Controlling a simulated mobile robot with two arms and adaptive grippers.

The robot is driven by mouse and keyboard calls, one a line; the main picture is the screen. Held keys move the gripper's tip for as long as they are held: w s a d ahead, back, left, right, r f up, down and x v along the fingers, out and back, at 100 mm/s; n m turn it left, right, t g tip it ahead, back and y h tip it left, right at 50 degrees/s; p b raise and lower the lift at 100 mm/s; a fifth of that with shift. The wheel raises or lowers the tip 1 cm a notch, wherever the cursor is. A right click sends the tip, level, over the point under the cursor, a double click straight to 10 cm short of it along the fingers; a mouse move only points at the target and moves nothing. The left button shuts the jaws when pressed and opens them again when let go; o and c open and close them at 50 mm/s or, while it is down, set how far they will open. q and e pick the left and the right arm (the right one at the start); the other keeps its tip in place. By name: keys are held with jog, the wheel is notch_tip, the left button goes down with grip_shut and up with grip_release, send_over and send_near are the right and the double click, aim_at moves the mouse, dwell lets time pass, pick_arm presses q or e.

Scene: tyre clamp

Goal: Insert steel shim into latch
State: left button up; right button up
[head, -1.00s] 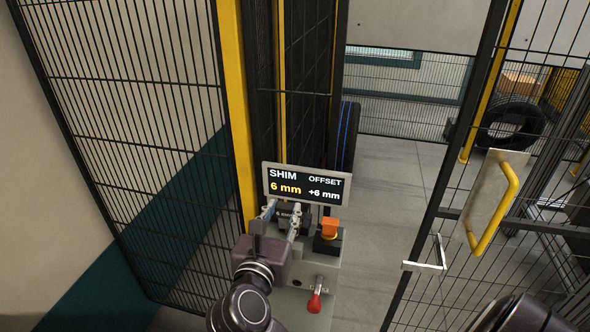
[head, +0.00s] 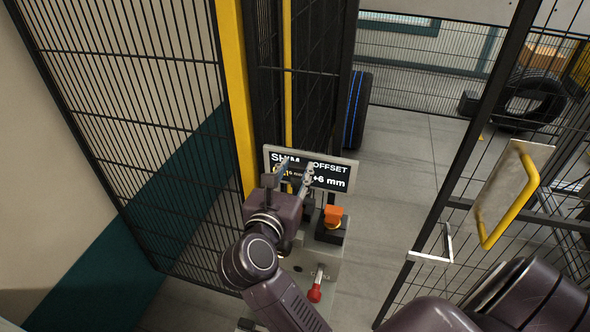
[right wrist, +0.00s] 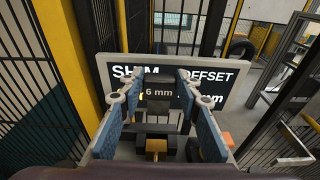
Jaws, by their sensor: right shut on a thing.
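My right gripper (head: 295,172) is raised in front of the display above the fixture. In the right wrist view, its blue-padded fingers (right wrist: 157,86) are shut on a dark grey steel shim (right wrist: 158,95) marked "6 mm". The shim is held upright between the fingertips, apart from the fixture below. The grey fixture (head: 324,254) carries an orange-topped black part (head: 333,216) and a red-knobbed lever (head: 316,290). A brass-coloured block (right wrist: 156,149) shows below the shim. I cannot tell which part is the latch. My left gripper is not in view.
The display (head: 345,170) reads SHIM and OFFSET +6 mm, partly covered by the gripper. A mesh fence (head: 130,90) stands on the left. A gate with a yellow handle (head: 528,190) stands on the right. Clear floor (head: 400,150) lies between.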

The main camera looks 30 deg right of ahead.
aim_at(298, 182)
jog(key=shift+a+f+b, duration=0.1)
jog(key=shift+f+b, duration=0.4)
jog(key=shift+f, duration=0.5)
jog(key=shift+f+b, duration=1.2)
jog(key=shift+f, duration=0.25)
jog(key=shift+f+b, duration=1)
jog(key=shift+f, duration=0.45)
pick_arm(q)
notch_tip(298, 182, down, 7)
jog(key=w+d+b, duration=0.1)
pick_arm(e)
jog(key=shift+f, duration=0.65)
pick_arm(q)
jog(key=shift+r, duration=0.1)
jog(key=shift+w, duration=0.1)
pick_arm(e)
jog(key=o, duration=1.3)
jog(key=shift+o, duration=0.2)
